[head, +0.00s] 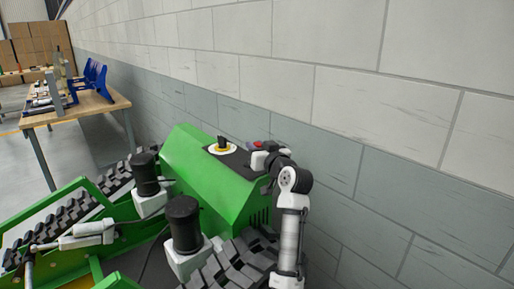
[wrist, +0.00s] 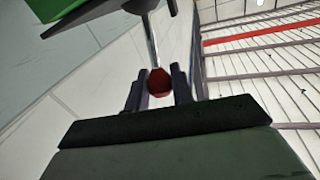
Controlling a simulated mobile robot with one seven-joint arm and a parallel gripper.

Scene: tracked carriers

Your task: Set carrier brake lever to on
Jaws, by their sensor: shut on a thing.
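The green tracked carrier (head: 205,175) stands against the wall in the head view. My gripper (head: 262,157) is at the right end of its dark top panel, near a small red part (head: 257,145). In the wrist view, my gripper (wrist: 160,90) has its two dark fingers on either side of the red knob (wrist: 159,83) of a lever and is shut on it. The lever's thin metal shaft (wrist: 153,42) runs from the knob to the carrier's green and dark body (wrist: 60,8).
A black rotary knob on a yellow ring (head: 222,148) sits on the panel, left of my gripper. Two black cylinders (head: 184,222) and the rubber tracks (head: 215,270) lie in front. The block wall (head: 345,150) is close behind. A wooden workbench (head: 85,108) stands far left.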

